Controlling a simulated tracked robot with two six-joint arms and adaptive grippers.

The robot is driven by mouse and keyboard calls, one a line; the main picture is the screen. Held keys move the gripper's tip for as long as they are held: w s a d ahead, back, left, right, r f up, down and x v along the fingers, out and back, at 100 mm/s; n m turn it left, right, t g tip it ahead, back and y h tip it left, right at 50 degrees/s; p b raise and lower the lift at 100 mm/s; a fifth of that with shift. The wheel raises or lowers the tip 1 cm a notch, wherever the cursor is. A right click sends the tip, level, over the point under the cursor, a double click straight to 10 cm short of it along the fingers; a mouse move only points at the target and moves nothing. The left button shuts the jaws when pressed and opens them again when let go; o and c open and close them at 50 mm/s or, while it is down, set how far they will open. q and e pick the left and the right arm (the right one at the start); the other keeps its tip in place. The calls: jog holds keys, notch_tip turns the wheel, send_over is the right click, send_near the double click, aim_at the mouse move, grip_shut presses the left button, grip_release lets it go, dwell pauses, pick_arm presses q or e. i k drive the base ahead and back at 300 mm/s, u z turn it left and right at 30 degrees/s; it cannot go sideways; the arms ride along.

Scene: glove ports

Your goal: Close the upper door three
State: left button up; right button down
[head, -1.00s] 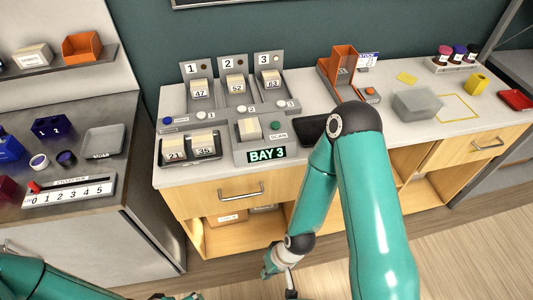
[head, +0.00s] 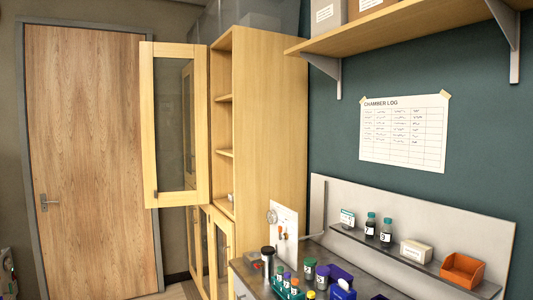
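A tall light-wood cabinet (head: 260,130) stands left of the bench, against the wall. An upper door (head: 148,125) with a wooden frame and a glass pane stands swung open on its front, its handle near the lower left corner. Open shelves (head: 224,153) show beside it. I see no number on this door, so I cannot tell whether it is door three. Lower glass doors (head: 222,245) show below; the bench partly hides them. Neither of my grippers is in view.
A wooden room door (head: 95,160) is at the left. A bench with bottles (head: 309,268) and a shelf holding an orange bin (head: 462,271) fill the lower right. A wooden wall shelf (head: 410,32) and a chamber log sheet (head: 403,132) are at the upper right.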

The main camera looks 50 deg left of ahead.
aim_at(148, 51)
jog(key=z, duration=0.25)
jog(key=i, duration=0.2)
jog(key=u, duration=3.15)
jog(key=i, duration=6.25)
